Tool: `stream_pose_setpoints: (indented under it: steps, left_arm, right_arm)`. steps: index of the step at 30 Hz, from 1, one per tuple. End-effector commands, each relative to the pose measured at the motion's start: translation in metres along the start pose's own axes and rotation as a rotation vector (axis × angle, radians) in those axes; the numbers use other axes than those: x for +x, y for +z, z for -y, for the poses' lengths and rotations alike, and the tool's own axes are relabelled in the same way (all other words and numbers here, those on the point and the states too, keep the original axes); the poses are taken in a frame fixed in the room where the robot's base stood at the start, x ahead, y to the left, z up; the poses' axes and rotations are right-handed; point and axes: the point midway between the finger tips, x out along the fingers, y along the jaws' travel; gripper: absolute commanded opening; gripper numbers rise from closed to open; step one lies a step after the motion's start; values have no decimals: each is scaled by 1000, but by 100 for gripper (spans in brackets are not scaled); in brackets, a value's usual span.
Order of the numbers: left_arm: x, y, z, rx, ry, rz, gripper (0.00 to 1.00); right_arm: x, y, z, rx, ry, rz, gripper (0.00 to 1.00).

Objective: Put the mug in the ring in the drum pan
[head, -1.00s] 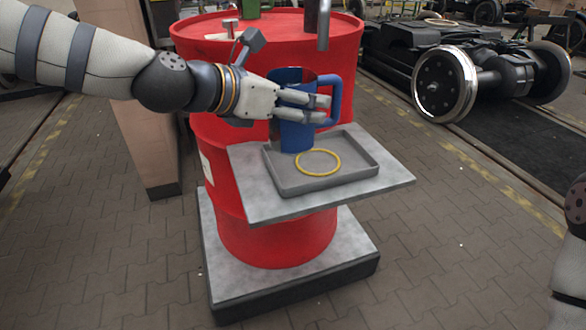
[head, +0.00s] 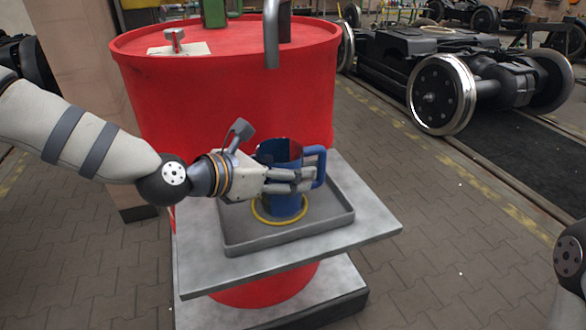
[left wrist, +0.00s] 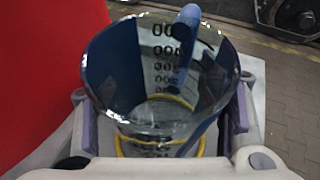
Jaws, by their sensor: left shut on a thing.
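The blue mug (head: 286,206) is upright, with its handle to the right. My left gripper (head: 300,178) is shut on its side. The mug's base shows within the outline of the yellow ring (head: 261,217); I cannot tell whether it touches the pan floor. The ring lies flat in the grey drum pan (head: 335,221). In the left wrist view the mug (left wrist: 112,70) stands between my fingers, its inside marked with dark figures. The ring (left wrist: 198,148) shows below it there. My right gripper is not in view.
The pan sits on a grey shelf (head: 372,230) in front of a red drum (head: 200,100). A grey pipe (head: 271,35), a green object (head: 214,12) and a small metal piece (head: 174,38) are on the drum top. A wheeled bogie (head: 440,85) stands at the right.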

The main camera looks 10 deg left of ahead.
Motion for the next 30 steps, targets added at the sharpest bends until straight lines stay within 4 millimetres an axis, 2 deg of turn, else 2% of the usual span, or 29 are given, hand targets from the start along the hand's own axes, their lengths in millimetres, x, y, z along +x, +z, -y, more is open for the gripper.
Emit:
stream_pose_setpoints:
  steps: [11, 12, 14, 25, 28, 30]
  left_arm:
    - [0, -3, 0, 0, -1, -1, 28]
    - [0, -2, 0, 0, -1, -1, 70]
    - [0, -1, 0, 1, -1, 0, 84]
    - [-2, 4, 0, 6, 0, 3, 84]
    - [-17, 7, 0, 3, 2, 6, 84]
    - [-34, 9, 0, 2, 3, 11, 84]
  right_arm:
    - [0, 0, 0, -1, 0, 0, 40]
    - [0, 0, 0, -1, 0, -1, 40]
    - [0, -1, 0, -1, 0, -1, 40]
    - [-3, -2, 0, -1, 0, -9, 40]
    - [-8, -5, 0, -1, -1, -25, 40]
    - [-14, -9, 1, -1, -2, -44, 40]
